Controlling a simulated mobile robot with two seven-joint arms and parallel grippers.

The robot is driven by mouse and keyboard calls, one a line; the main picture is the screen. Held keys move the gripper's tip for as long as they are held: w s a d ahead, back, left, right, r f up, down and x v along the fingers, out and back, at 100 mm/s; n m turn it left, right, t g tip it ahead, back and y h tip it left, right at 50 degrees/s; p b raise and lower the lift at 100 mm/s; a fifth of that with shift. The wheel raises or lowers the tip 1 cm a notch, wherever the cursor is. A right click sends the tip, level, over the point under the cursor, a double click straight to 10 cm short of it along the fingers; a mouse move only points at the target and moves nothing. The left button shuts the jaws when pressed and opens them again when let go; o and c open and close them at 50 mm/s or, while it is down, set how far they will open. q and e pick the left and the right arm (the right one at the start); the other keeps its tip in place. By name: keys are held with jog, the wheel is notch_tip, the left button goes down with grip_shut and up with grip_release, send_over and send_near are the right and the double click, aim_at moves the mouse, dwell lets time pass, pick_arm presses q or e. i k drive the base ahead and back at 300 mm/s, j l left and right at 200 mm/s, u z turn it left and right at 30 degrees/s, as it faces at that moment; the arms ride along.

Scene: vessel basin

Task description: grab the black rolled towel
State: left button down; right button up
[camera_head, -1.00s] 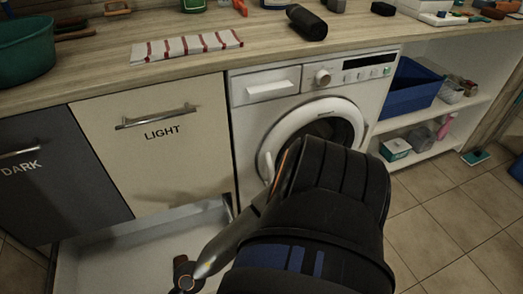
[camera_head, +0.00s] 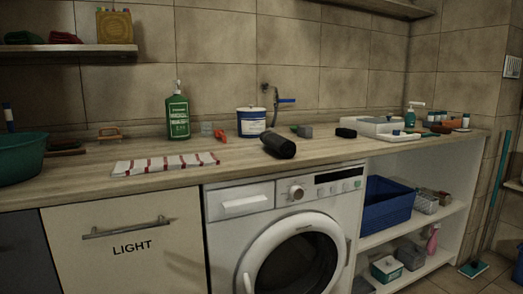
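The black rolled towel (camera_head: 278,145) lies on the wooden countertop (camera_head: 230,165), close to the front edge above the washing machine (camera_head: 284,236). It lies at an angle, with one round end facing the front right. Nothing touches it. Neither of my grippers shows in the head view now.
A red-striped white cloth (camera_head: 166,164) lies to the left of the towel. Behind it stand a green bottle (camera_head: 177,117) and a white-and-blue tub (camera_head: 251,123). A small black object (camera_head: 346,133) and a white tray (camera_head: 380,126) are to the right. A blue bin (camera_head: 388,204) sits on the shelf below.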

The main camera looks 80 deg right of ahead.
aim_at(285, 147)
jog(key=i+j+z, duration=0.15)
jog(key=j+z, duration=0.15)
jog(key=i+j+z, duration=0.1)
jog(key=j+z, duration=0.15)
jog(key=z, duration=1.55)
jog(key=i+l+z, duration=0.1)
jog(key=i+z, duration=0.4)
jog(key=z, duration=0.15)
